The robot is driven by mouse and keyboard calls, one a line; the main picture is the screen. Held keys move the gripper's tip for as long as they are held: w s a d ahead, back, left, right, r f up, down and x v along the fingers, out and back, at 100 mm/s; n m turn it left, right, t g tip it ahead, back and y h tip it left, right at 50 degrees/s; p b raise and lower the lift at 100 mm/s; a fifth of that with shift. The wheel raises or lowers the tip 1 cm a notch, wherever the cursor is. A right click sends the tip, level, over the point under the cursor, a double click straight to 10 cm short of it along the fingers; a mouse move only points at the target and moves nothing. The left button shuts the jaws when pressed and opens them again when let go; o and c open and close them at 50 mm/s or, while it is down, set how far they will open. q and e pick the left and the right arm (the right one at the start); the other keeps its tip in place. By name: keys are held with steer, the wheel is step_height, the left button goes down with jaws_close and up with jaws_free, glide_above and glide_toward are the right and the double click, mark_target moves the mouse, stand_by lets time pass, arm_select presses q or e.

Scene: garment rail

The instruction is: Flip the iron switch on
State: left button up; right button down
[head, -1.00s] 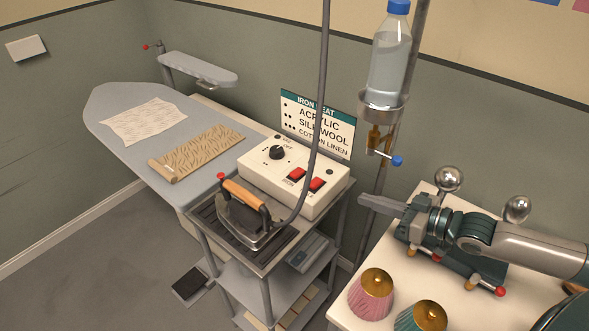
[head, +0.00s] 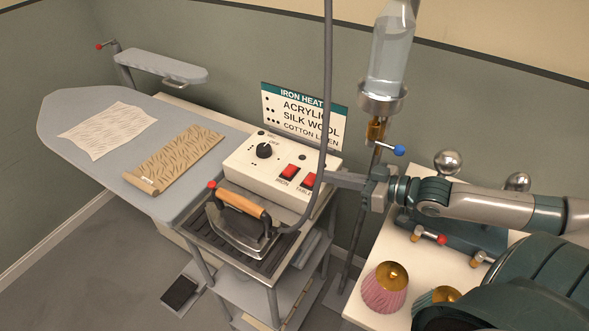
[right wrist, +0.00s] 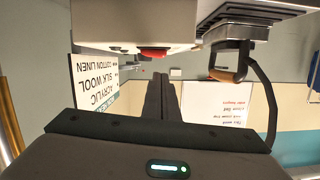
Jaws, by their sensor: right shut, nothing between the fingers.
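The iron switch (head: 288,172) is a red rocker above the label IRON on the white control box (head: 245,171). A second red rocker, the table switch (head: 308,180), sits to its right. My right gripper (head: 334,178) is shut and empty, its fingertips close to the right end of the box, near the table switch; I cannot tell whether they touch the box. In the right wrist view its closed fingers (right wrist: 160,96) point towards the box (right wrist: 125,22), where one red rocker (right wrist: 153,52) shows at the edge. My left gripper is not in view.
The iron (head: 240,222) stands on a dark rack in front of the box, its grey hose (head: 326,110) rising past the box's right side. A water bottle (head: 391,45) hangs on a pole behind my right gripper. A heat sign (head: 304,115) stands behind the box.

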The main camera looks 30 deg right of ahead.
mark_target(297, 180)
steer(key=shift+w+a, duration=0.2)
steer(key=shift+w, duration=0.1)
steer(key=shift+x, duration=1.05)
steer(key=shift+p+x, duration=1.1)
steer(key=shift+x, duration=2.35)
steer(key=shift+w+a+f, duration=0.1)
steer(key=shift+w+a, duration=0.05)
steer(key=shift+w, duration=0.1)
